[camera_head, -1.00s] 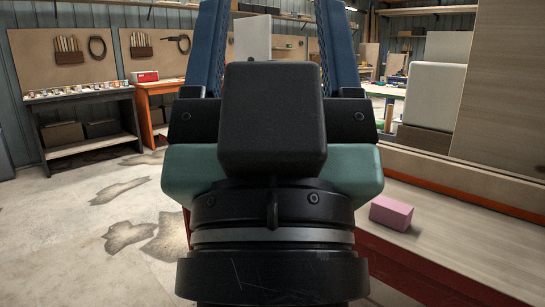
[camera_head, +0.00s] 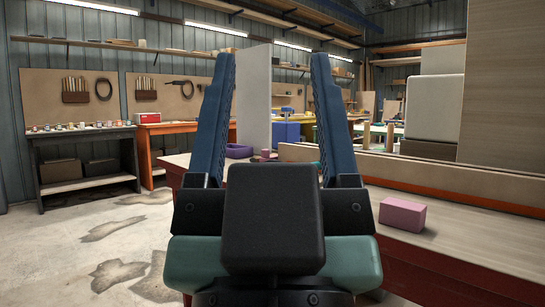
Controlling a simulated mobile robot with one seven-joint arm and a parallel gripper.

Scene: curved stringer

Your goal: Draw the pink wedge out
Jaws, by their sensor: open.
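A pink block (camera_head: 402,214) lies on the bench top at the right, near its front edge. It looks box-shaped, and I cannot tell from here whether it is the wedge. A small pink piece (camera_head: 266,154) shows farther off on the bench, between my fingers in the picture; its shape is too small to tell. My gripper (camera_head: 271,62) is open and empty, its two blue fingers pointing up and away. The pink block is right of my gripper and apart from it. Part of the bench is hidden behind my gripper.
The bench (camera_head: 460,243) has a long low wooden board (camera_head: 440,178) along it. A tall pale panel (camera_head: 257,95) stands at the far end beside a purple tray (camera_head: 238,151) and blue blocks (camera_head: 286,133). Open floor lies at left, before a dark side table (camera_head: 82,160).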

